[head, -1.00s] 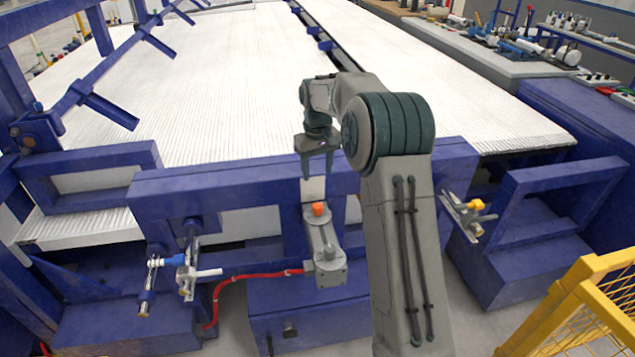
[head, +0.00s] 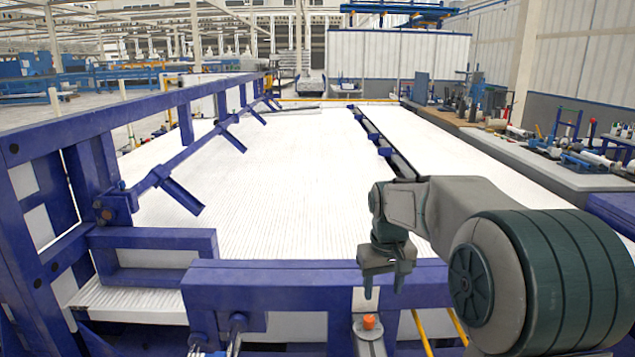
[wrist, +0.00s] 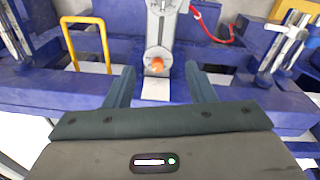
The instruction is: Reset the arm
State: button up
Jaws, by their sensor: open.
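My gripper (head: 384,283) hangs with its fingers pointing down above the blue front beam (head: 300,277) of the pipe rack in the head view. In the wrist view my gripper (wrist: 162,88) shows two dark fingers spread apart with nothing between them. Ahead of the fingers is a grey fixture with an orange cap (wrist: 157,64). The same orange cap (head: 369,322) shows just below the gripper in the head view, apart from the fingertips.
A wide bed of white pipes (head: 260,190) stretches away behind the beam. Blue frame posts (head: 95,185) stand at left. Benches with tools (head: 560,160) line the right. A yellow rail (wrist: 84,42) and a red hose (wrist: 207,22) lie near the fixture.

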jog(key=s+f+m+t, duration=0.1)
jog(key=s+f+m, duration=0.1)
jog(key=s, duration=2.2)
jog(key=shift+s+d+f+t, duration=0.15)
jog(key=shift+s+d+t, duration=0.1)
jog(key=shift+t, duration=0.15)
